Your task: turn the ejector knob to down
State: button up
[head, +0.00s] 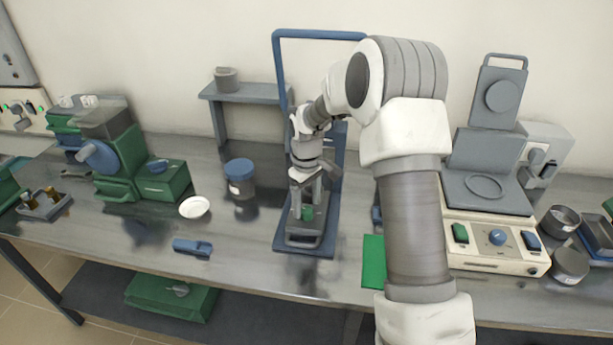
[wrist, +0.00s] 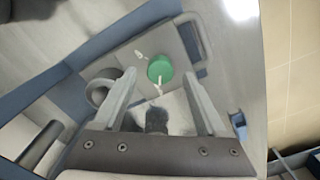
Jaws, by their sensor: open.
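The ejector knob is a round green knob (wrist: 160,68) on the grey base plate (wrist: 186,42) of the blue-framed press. A white pointer line runs from it toward the bottom of the wrist view. My gripper (wrist: 159,75) is open, with a fingertip to either side of the knob in the wrist view. I cannot tell whether the fingers touch it. A dark round-ended part (wrist: 156,120) shows between the fingers.
The blue press frame (head: 277,110) rises around my gripper. A grey ring-shaped part (wrist: 103,88) lies beside the left finger. A blue-lidded jar (head: 240,180) and white dish (head: 194,207) stand left; a cream heating unit (head: 490,245) stands right.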

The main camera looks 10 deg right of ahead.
aim_at(307, 210)
notch_tip(307, 210, up, 16)
jog(key=p, duration=0.1)
jog(key=shift+r, duration=0.1)
jog(key=s+r+m+t, duration=0.3)
jog(key=s+r, duration=0.7)
jog(key=s, duration=0.5)
jog(key=s+f+m+t, duration=0.1)
jog(key=s+m, duration=0.3)
jog(key=s, duration=1.1)
jog(key=shift+s+f+t, duration=0.25)
jog(key=shift+f+t, duration=0.15)
jog(key=shift+t, duration=0.4)
